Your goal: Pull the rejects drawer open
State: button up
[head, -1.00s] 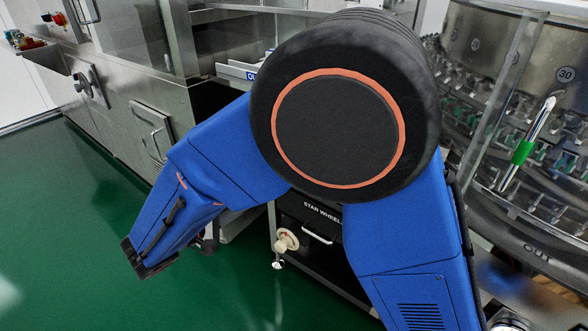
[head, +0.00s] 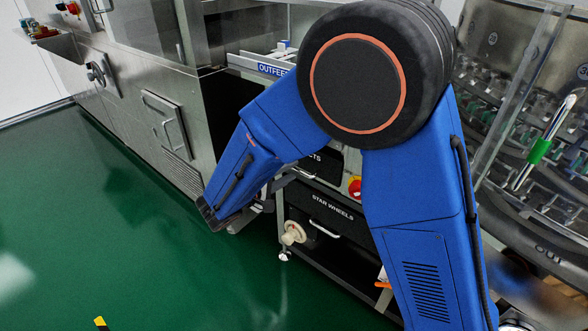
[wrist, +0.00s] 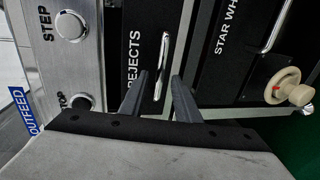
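The rejects drawer (wrist: 137,60) has a black front with white REJECTS lettering and a bright metal bar handle (wrist: 163,62) in the wrist view. My gripper (wrist: 160,76) is open, with one dark finger on each side of the lower part of the handle in the picture. I cannot tell how far the fingertips are from the drawer front, or whether they touch the handle. In the head view, my arm hides most of the rejects drawer (head: 334,160); only the end of its label shows. The drawer looks shut.
A steel panel (wrist: 70,55) with STEP and STOP buttons is on the other side.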

jog(key=shift+x, duration=1.4)
grip_shut()
jog(key=shift+a, duration=0.1)
jog(key=f+v, duration=0.1)
jog(key=v, duration=0.7)
jog(key=f+v, duration=0.2)
jog(key=v, duration=0.6)
jog(key=shift+s+a+f, duration=0.15)
jog(key=shift+s+a, duration=0.15)
jog(key=shift+s, duration=0.25)
grip_release()
